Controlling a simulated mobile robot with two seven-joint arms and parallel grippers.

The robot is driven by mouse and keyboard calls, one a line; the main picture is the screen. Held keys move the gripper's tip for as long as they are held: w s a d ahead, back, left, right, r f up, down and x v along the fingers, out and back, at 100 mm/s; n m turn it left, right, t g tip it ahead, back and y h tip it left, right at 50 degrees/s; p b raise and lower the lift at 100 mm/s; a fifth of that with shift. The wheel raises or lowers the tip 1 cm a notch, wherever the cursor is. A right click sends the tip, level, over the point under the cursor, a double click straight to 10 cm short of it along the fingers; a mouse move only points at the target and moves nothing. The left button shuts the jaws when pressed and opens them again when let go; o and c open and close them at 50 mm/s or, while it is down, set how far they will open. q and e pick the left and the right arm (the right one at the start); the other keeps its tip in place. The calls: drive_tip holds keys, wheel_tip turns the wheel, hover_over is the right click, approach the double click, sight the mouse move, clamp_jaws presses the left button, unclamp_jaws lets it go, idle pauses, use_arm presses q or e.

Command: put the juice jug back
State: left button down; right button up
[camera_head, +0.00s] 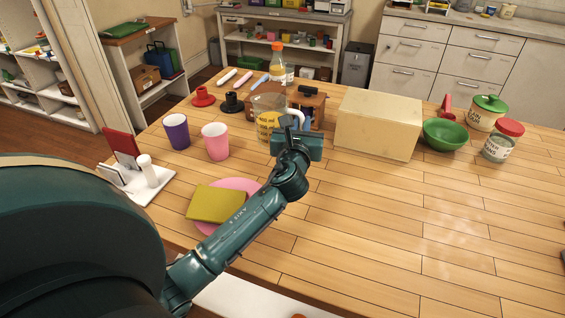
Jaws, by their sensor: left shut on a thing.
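The juice jug (266,121) looks like a clear container with a yellow printed label, upright near the middle of the wooden table. My left gripper (293,124) is just to the right of the jug, shut on what looks like its handle side. The gripper hides the grip point and part of the jug. I cannot tell whether the jug's base touches the table. My right gripper is not in view.
Behind the jug is a brown wooden box (311,107); a clear bottle with an orange cap (278,68) stands farther back. Purple (176,132) and pink (215,142) cups stand left. A cream box (376,124) and green bowl (444,134) are right.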

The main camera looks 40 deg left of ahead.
use_arm(q)
wheel_tip(320, 180, down, 9)
drive_tip(key=shift+d+r+b, duration=0.1)
drive_tip(key=shift+b, duration=1.15)
drive_tip(key=c, duration=1.9)
unclamp_jaws()
drive_tip(key=shift+f, duration=0.2)
drive_tip(key=o, duration=0.4)
drive_tip(key=shift+r, duration=0.1)
drive_tip(key=shift+o, duration=0.2)
drive_tip(key=v, duration=1.2)
drive_tip(key=shift+r+b, duration=0.1)
drive_tip(key=shift+b, duration=0.25)
